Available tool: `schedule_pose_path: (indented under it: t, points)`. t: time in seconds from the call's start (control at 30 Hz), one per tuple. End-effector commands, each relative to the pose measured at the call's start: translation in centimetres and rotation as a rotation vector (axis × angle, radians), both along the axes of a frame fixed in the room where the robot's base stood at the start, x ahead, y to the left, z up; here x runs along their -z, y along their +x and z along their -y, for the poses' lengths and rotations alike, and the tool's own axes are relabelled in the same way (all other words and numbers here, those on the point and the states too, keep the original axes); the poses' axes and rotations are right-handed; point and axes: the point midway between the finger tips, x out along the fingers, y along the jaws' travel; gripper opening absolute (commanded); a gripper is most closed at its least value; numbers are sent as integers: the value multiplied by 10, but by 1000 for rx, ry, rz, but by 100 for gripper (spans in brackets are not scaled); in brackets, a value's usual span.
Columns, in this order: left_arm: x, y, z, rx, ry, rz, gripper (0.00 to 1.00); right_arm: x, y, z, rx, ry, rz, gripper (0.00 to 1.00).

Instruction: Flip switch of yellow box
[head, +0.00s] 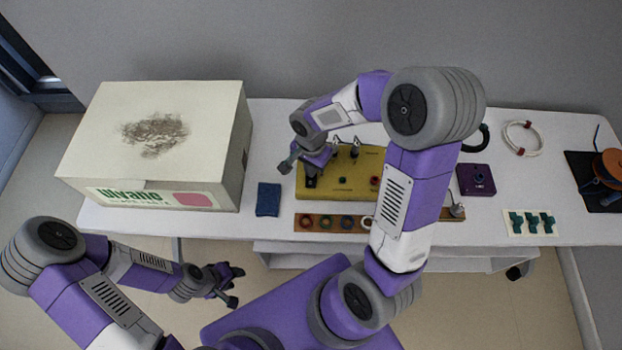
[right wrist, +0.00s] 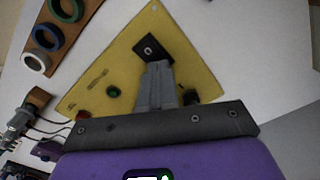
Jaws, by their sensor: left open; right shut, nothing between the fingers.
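The yellow box (head: 345,172) lies flat on the white table, partly hidden by my right arm. In the right wrist view the yellow box (right wrist: 125,68) has a black square switch plate (right wrist: 152,47) near one corner. My right gripper (head: 310,173) is above the left end of the box. In the right wrist view my right gripper (right wrist: 156,64) is shut and empty, its fingertips at the edge of the switch plate. The fingers partly cover the plate, and I cannot tell whether they touch it or which way the switch points. My left gripper (head: 236,287) is open and empty, in front of the table.
A large white carton (head: 150,140) stands on the left of the table. A dark blue block (head: 268,199) lies between it and the box. A brown strip with rings (head: 312,222) lies in front of the box. A purple box (head: 476,179) sits to the right.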

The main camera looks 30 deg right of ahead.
Motion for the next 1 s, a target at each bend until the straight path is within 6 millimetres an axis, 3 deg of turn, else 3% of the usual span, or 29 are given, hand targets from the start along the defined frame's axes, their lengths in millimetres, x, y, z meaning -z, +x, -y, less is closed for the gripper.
schedule_pose_path:
  t: [0.67, 1.0]
  points:
    - [10, 0, 0, 0, 0, 0, 43, 11, 0, 0, 0, 0, 0, 0]
    - [-4, 0, 0, 0, 0, 0, 43, -7, 0, 0, 0, 0, 1, 0]
